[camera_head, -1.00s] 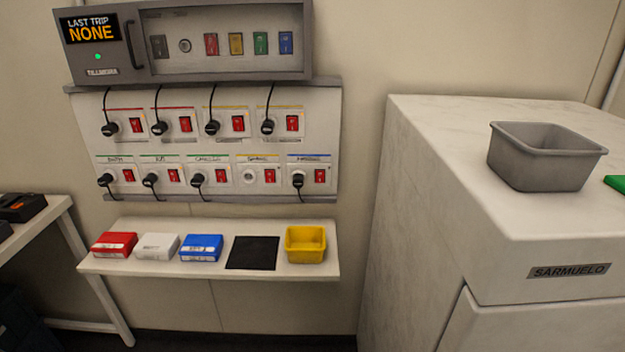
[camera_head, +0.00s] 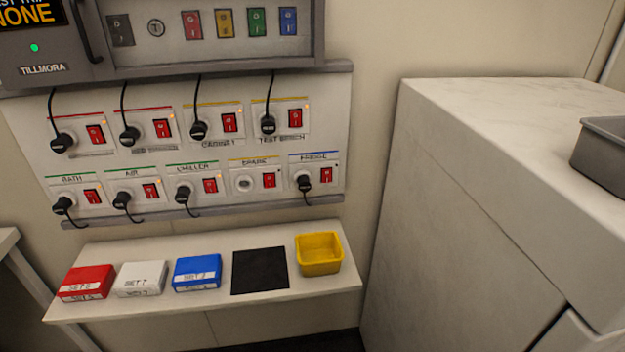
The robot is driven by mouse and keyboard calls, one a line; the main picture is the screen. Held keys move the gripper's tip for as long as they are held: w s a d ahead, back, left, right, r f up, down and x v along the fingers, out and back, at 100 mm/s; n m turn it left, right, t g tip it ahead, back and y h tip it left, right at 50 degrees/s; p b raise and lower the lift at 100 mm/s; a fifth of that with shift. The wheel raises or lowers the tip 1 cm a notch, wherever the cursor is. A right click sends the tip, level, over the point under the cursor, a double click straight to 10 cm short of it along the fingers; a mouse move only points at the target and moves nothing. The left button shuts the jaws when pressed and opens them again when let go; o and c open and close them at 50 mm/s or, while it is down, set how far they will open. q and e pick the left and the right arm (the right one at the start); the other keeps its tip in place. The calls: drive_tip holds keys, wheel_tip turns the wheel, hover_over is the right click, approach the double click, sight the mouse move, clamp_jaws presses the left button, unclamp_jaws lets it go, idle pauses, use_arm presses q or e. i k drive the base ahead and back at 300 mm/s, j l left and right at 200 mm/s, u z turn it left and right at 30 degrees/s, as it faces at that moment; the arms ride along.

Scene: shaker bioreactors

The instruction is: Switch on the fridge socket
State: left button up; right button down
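The fridge socket (camera_head: 314,176) is at the right end of the lower row on the wall panel. It has a blue stripe and a label that reads as FRIDGE. A black plug (camera_head: 304,184) sits in it, with its cord hanging down. Its red rocker switch (camera_head: 326,175) is to the right of the plug. No orange light shows beside this switch, only a small dark dot; which way the rocker is tipped is too small to tell. Neither of my grippers is in view.
Other sockets on the panel (camera_head: 222,182) have plugs; the spare socket (camera_head: 245,183) is empty. Above is a grey breaker box (camera_head: 332,40). Below, a shelf (camera_head: 215,301) holds red, white and blue boxes, a black mat and a yellow bin (camera_head: 319,255). A marble-look counter (camera_head: 450,200) stands right.

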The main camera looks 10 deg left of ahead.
sight(326, 174)
drive_tip(key=i+j, duration=0.1)
drive_tip(key=j, duration=0.25)
drive_tip(key=i+j, duration=0.1)
drive_tip(key=j, duration=0.25)
drive_tip(key=i+j, duration=0.1)
drive_tip(key=j, duration=0.25)
drive_tip(key=i+j, duration=0.1)
drive_tip(key=j, duration=0.2)
